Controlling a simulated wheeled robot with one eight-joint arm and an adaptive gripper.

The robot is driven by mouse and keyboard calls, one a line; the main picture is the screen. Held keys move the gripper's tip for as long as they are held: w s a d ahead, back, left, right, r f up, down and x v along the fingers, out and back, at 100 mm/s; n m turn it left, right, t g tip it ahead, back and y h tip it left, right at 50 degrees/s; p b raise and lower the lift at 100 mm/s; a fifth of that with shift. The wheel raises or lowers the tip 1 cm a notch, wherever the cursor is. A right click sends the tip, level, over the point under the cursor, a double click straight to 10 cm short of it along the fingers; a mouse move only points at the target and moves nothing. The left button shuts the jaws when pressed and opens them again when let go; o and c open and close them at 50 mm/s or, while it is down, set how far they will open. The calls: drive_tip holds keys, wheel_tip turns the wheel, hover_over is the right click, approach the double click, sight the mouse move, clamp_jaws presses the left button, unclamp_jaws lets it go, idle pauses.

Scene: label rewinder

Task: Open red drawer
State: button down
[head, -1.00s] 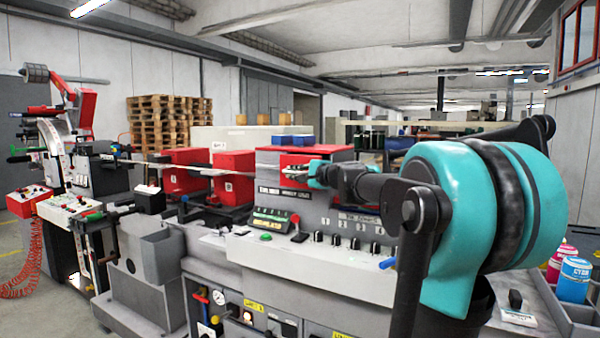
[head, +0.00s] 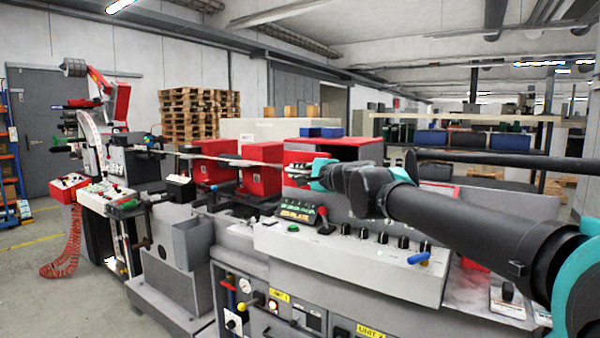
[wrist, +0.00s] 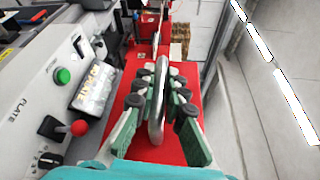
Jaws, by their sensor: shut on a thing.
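The red drawer (head: 297,157) is in the upper part of the grey machine, near the middle of the head view. Its red front (wrist: 190,72) fills the middle of the wrist view. A long silver handle (wrist: 158,120) stands out from it. My gripper (wrist: 158,92) is shut on this handle, with green and grey fingers on both sides. In the head view my gripper (head: 300,173) is at the drawer front, and the fingers partly hide the handle. A dark opening shows under the red top of the housing (head: 340,142), behind the front.
A control panel with knobs (head: 350,262) and a red-topped lever (head: 323,213) lies below my arm. Two red boxes (head: 260,172) stand left of the drawer. Blue boxes (head: 322,132) sit behind. Open floor (head: 40,255) lies at the left.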

drive_tip(key=c, duration=1.6)
unclamp_jaws()
drive_tip(key=shift+o, duration=0.2)
drive_tip(key=f+v, duration=0.1)
drive_tip(key=v, duration=1.1)
drive_tip(key=shift+r, duration=0.4)
